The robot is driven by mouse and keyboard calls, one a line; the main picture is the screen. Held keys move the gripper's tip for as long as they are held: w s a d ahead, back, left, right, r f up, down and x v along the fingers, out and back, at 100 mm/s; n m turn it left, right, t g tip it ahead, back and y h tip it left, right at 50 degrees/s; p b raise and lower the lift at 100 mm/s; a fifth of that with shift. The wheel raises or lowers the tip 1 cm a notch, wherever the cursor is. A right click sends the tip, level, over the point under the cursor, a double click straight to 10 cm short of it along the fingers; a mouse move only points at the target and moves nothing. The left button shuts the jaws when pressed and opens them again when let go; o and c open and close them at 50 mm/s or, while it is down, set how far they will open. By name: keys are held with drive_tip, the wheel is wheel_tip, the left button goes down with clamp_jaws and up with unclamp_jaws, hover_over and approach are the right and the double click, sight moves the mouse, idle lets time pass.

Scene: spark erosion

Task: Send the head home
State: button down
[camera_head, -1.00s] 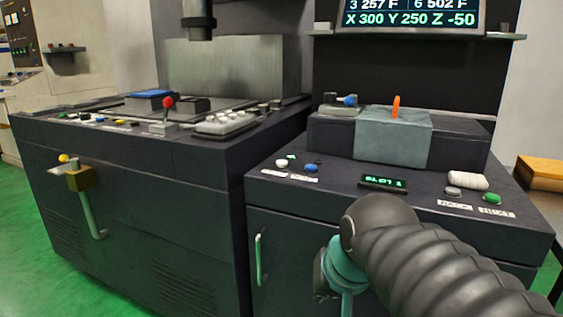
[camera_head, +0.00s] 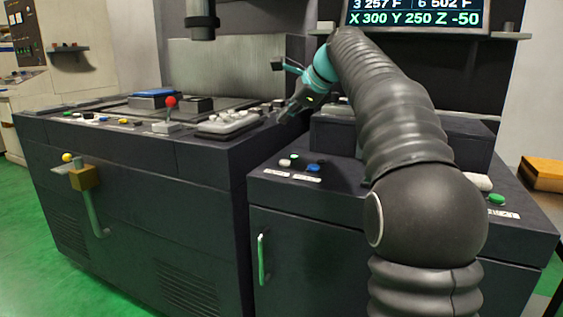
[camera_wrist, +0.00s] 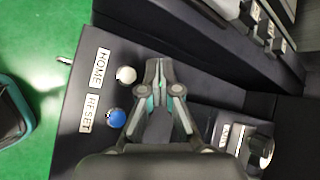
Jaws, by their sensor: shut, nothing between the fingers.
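The white HOME button (camera_wrist: 126,75) sits beside its HOME label (camera_wrist: 100,67) in the wrist view. The same white button (camera_head: 285,163) shows on the right console's front left in the head view. The blue RESET button (camera_wrist: 116,118) is just below it in the wrist view, beside a RESET label (camera_wrist: 88,113). My gripper (camera_wrist: 157,72) is shut and empty, appearing right of the white button and apart from it. In the head view my gripper (camera_head: 286,114) is raised near the gap between the two consoles. The machine's dark cylindrical head (camera_head: 201,18) hangs at the top.
The screen (camera_head: 415,14) reads X 300 Y 250 Z -50. The left console carries a red-knobbed lever (camera_head: 170,102) and a grey keypad (camera_head: 229,122). A green button (camera_head: 496,199) is at the right console's front right. My arm hides much of the right console.

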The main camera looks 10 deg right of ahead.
sight(286, 161)
drive_tip(key=shift+w+r, duration=0.15)
drive_tip(key=shift+w, duration=0.15)
drive_tip(key=shift+f+b, duration=1.8)
drive_tip(key=shift+f, duration=2.65)
drive_tip(key=shift+s+f, duration=0.1)
drive_tip(key=shift+f, duration=0.3)
